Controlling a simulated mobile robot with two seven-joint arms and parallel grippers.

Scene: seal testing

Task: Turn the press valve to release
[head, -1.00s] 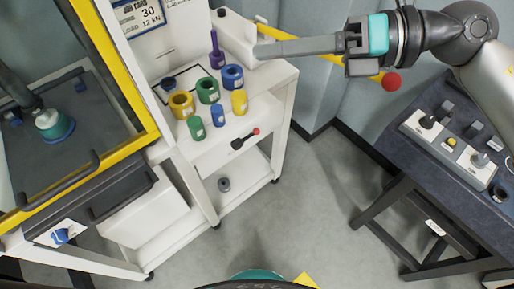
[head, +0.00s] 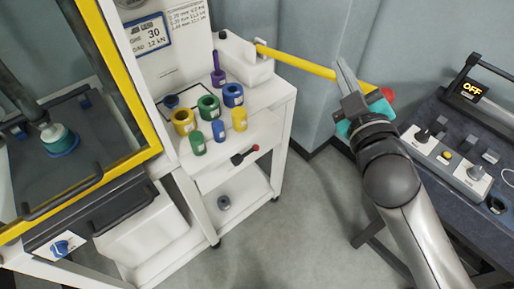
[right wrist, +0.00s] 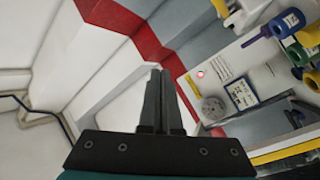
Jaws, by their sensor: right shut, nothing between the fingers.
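A black lever with a red tip (head: 245,155) sits on the front of the white cart. A blue knob (head: 62,245) on a white plate sits on the front of the yellow-framed press (head: 125,90). I cannot tell for certain which is the press valve. My right gripper (head: 342,68) is shut and empty, raised beside the yellow bar, well to the right of and above the red-tipped lever. Its shut fingers (right wrist: 160,98) also show in the right wrist view, touching nothing I can see. My left gripper is out of view.
Several coloured rings and cylinders stand on the cart (head: 265,125). A dark bench (head: 425,175) with a control panel stands right. Open floor lies between.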

